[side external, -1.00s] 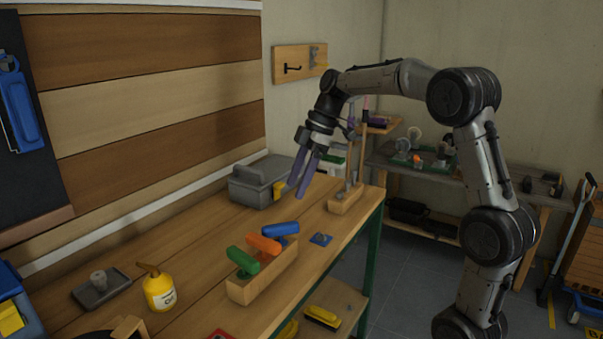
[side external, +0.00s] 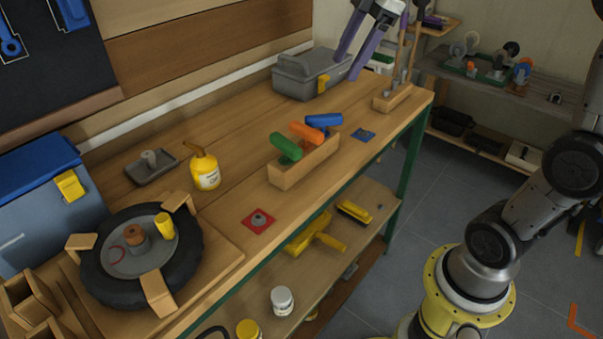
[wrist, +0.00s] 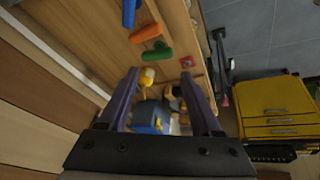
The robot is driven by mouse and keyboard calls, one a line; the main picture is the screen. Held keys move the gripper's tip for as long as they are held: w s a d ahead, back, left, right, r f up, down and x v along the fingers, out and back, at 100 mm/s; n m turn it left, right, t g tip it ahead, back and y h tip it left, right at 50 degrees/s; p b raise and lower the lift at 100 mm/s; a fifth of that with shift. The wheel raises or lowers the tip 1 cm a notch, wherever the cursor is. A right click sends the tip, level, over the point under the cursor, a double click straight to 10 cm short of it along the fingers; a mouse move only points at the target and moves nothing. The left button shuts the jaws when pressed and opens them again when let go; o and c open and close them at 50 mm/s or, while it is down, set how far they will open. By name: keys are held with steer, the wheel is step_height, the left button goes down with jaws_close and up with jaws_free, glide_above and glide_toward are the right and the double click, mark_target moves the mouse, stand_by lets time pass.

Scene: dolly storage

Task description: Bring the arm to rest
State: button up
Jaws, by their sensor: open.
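My gripper (side external: 362,50) is at the top of the side external view, above the back part of the workbench (side external: 235,200). Its two purple fingers are apart with nothing between them, pointing down. In the wrist view my gripper (wrist: 165,95) also shows open and empty, with the bench far beyond the fingertips. The upper part of my arm is out of the side external picture. My yellow base and lower links stand on the floor at the right.
A wooden block with green, orange and blue handles (side external: 300,168), a yellow oil can (side external: 205,170), a grey toolbox (side external: 312,75) and a wheel (side external: 105,275) sit on the bench. A wooden rack (side external: 393,98) with upright rods stands near the gripper. The bench's middle has clear patches.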

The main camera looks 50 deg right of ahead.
steer(key=s+a+f+m+t+h, duration=0.1)
steer(key=s+a+f+m, duration=0.15)
steer(key=s, duration=0.35)
steer(key=s+a+f+m+h, duration=0.1)
steer(key=s+a, duration=0.2)
steer(key=s, duration=0.4)
steer(key=s+d+f+m+t+h, duration=0.1)
steer(key=s+d+f+m, duration=0.1)
steer(key=s+f+m, duration=0.2)
step_height(320, 180, down, 4)
steer(key=m, duration=0.4)
steer(key=shift+s, duration=0.3)
steer(key=shift+r, duration=0.1)
